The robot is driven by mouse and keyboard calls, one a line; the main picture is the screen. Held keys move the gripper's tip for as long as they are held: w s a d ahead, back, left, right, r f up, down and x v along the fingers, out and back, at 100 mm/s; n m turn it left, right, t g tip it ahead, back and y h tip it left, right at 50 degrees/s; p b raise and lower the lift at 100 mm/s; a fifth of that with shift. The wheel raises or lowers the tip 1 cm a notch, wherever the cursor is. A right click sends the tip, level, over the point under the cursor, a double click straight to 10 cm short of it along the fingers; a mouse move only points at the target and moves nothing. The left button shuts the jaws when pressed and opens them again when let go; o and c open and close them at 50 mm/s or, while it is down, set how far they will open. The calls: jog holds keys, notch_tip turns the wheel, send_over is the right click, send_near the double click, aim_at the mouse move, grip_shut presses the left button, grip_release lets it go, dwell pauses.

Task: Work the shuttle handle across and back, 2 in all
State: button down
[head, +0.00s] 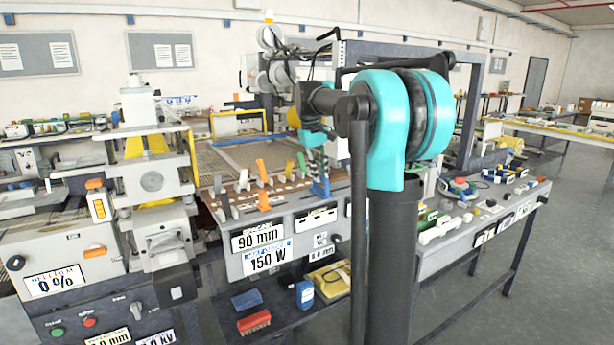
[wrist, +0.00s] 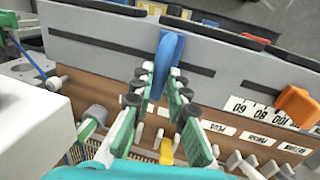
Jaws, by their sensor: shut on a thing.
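A blue handle (wrist: 168,60), which I take to be the shuttle handle, stands in a long dark slot in a grey panel in the wrist view. My gripper (wrist: 160,85) has its green-padded fingers on both sides of the handle's lower part, shut on it. In the head view my gripper (head: 319,180) is at the right end of a row of levers on the bench machine. The handle's foot is partly hidden by the fingers.
An orange lever (wrist: 298,104) stands beside a number scale to the right in the wrist view. A yellow tab (wrist: 167,151) lies below the fingers. Several orange and green levers line the brown panel (head: 243,203) in the head view. A grey press (head: 150,180) stands at left.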

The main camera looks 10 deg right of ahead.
jog(key=w+d, duration=0.1)
jog(key=d, duration=0.2)
jog(key=w+d, duration=0.1)
jog(key=d, duration=0.2)
jog(key=w+d, duration=0.1)
jog(key=d, duration=0.1)
jog(key=shift+w+d, duration=0.15)
jog(key=shift+d, duration=0.25)
jog(key=c, duration=1.5)
grip_release()
jog(key=shift+r, duration=0.15)
jog(key=r, duration=0.3)
jog(key=a+r, duration=0.1)
jog(key=r, duration=0.3)
jog(key=a+r, duration=0.1)
jog(key=r, duration=0.3)
jog(key=shift+s+a+r, duration=0.1)
jog(key=shift+s+r, duration=0.15)
jog(key=shift+s, duration=0.15)
